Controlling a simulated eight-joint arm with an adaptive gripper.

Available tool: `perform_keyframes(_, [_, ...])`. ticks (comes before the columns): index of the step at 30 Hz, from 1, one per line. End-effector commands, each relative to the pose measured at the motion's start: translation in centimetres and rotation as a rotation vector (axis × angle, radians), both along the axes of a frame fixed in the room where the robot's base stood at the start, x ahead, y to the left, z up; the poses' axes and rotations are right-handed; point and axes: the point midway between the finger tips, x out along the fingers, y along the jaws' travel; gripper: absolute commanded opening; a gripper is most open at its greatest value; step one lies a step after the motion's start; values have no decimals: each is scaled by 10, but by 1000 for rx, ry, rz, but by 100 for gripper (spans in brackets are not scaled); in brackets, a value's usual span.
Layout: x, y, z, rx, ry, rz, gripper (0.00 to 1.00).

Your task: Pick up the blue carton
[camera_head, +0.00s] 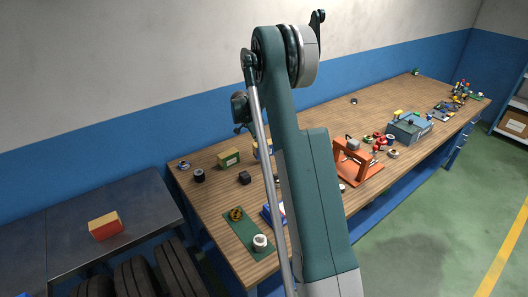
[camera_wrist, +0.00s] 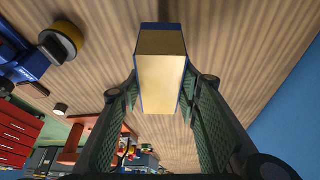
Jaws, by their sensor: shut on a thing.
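The blue carton (camera_wrist: 161,72) has blue sides and a tan face turned toward the camera in the wrist view. My gripper (camera_wrist: 160,96) has one ridged finger on each side of it, closed against its blue sides. In the head view, a small part of a blue and yellow box (camera_head: 257,149), likely this carton, shows at the left edge of my arm. My arm hides the rest of it and my gripper there. I cannot tell whether the carton touches the wooden bench (camera_head: 215,208) or is held above it.
A green and yellow box (camera_head: 229,160), a dark block (camera_head: 244,178) and a black roll (camera_head: 199,175) stand to the left. A green board (camera_head: 248,236) carries a white-topped roll. An orange frame (camera_head: 357,164) and a grey-blue toolbox (camera_head: 409,127) are to the right. A blue wall runs behind.

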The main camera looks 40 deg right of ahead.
Motion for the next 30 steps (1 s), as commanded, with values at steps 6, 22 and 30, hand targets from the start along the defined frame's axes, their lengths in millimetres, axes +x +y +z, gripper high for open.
perform_keyframes(6, [0,0,34,0,0,0,16])
perform_keyframes(22, [0,0,52,0,0,0,16])
perform_keyframes(30, [0,0,51,0,0,0,16])
